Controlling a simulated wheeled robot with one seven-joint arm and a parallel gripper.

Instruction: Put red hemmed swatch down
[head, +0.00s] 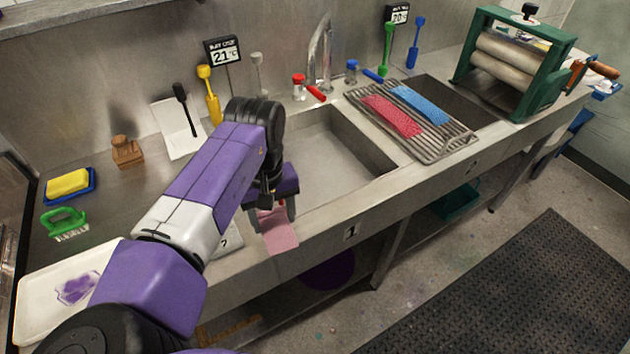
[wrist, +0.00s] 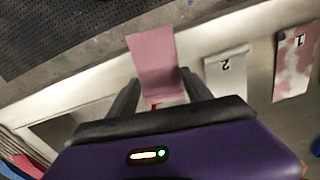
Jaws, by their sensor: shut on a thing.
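A pink swatch with a small red edge (head: 279,232) hangs from my gripper (head: 274,218) over the front rim of the counter, left of the sink basin. In the wrist view the swatch (wrist: 153,62) stretches out beyond the fingers of my gripper (wrist: 161,92), with a bit of red showing between them. The fingers are shut on its red edge. I cannot tell whether the cloth touches the counter. Beside it in the wrist view lie a pale grey swatch marked 2 (wrist: 227,74) and a mottled pink-and-white swatch marked 1 (wrist: 296,62).
The sink basin (head: 335,150) lies right of my gripper. A wire rack (head: 440,138) holds a red cloth (head: 392,116) and a blue cloth (head: 421,104). A green-framed roller press (head: 512,62) stands far right. A stained white tray (head: 48,283) sits at left.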

